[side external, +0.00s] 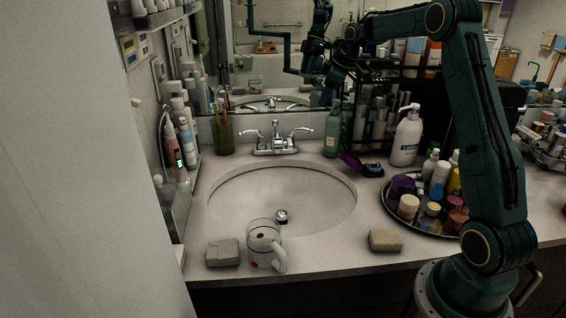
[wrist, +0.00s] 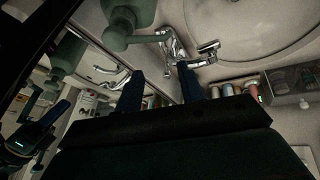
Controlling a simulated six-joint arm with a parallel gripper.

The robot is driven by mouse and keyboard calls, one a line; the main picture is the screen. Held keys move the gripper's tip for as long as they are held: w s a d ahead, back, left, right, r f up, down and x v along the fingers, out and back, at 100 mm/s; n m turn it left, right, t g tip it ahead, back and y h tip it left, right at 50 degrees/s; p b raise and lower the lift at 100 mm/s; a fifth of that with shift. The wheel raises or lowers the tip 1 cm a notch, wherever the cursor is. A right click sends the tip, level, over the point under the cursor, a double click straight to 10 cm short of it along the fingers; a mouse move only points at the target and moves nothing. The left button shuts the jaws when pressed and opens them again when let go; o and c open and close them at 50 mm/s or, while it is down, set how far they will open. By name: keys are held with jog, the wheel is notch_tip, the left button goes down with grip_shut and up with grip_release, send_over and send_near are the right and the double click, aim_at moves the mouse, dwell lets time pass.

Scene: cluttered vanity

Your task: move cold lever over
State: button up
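The chrome faucet (side external: 275,140) stands behind the basin with a lever on each side. Its right lever (side external: 301,132), which I take as the cold one, angles out to the right. My gripper (side external: 322,94) is above and behind the green bottle (side external: 332,136), near the mirror, up and right of the faucet. In the wrist view my two fingers (wrist: 159,69) are apart with nothing visibly held between them. The faucet (wrist: 178,48) shows just beyond the fingertips, at the right finger. The lever nearest the green bottle (wrist: 128,18) is partly overlapped by its nozzle.
The mirror (side external: 262,50) is close behind the faucet. A black rack (side external: 382,115) stands right of the green bottle. A green cup (side external: 223,137) is left of the faucet. The basin (side external: 240,200) is open.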

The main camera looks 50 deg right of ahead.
aim_at(308, 129)
jog(key=x, duration=1.3)
jog(key=shift+w+f, duration=0.15)
jog(key=shift+f, duration=0.2)
jog(key=shift+c, duration=0.2)
grip_shut()
